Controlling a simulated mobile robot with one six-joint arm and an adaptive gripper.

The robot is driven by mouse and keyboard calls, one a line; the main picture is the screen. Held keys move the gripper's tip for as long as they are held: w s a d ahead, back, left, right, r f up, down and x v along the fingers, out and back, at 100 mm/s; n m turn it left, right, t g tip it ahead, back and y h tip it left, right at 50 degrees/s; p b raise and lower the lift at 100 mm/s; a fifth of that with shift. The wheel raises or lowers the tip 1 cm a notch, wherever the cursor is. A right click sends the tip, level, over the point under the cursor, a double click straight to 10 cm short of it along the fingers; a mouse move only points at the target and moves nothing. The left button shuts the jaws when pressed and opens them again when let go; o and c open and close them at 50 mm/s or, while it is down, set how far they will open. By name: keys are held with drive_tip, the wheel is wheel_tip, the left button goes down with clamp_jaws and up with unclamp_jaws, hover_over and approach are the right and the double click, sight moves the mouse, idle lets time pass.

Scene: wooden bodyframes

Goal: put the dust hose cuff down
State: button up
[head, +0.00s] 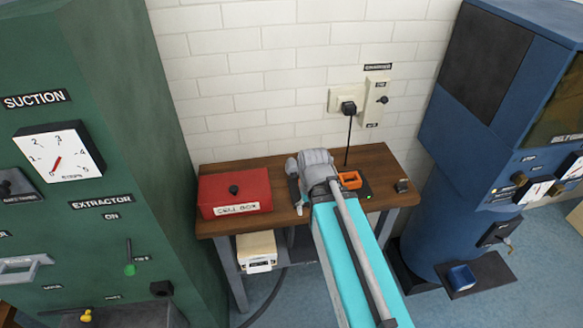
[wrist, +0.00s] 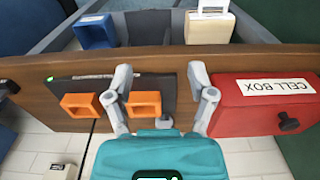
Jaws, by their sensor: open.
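I cannot pick out the dust hose cuff for certain in either view. A dark hose (head: 268,297) runs along the floor below the left part of the wooden bench (head: 255,165), and its end is hidden. My gripper (wrist: 160,75) is open in the wrist view, its two grey fingers wide apart with nothing held between them. In the head view my arm hides part of the bench and most of the gripper.
The red cell box also shows in the head view (head: 236,192). A cream box (head: 257,252) sits below the bench top; a blue open holder (wrist: 96,32) shows near it in the wrist view. A green extractor cabinet (head: 150,130) and a blue machine (head: 465,150) flank the bench.

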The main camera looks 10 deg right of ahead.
sight(292, 165)
drive_tip(key=shift+o, duration=1)
drive_tip(key=w+a+r+t+h, duration=0.2)
drive_tip(key=w+t, duration=0.2)
drive_tip(key=w, duration=1.9)
drive_tip(key=shift+w+a+t, duration=0.15)
drive_tip(key=shift+w+t, duration=0.05)
drive_tip(key=shift+t, duration=0.1)
drive_tip(key=shift+r, duration=0.1)
drive_tip(key=b+x, duration=0.6)
drive_tip(key=x, duration=0.1)
drive_tip(key=shift+b+x, duration=0.7)
drive_tip(key=shift+x, duration=0.1)
drive_tip(key=shift+b+x, duration=2.3)
drive_tip(key=shift+x, duration=0.35)
drive_tip(key=shift+r, duration=0.1)
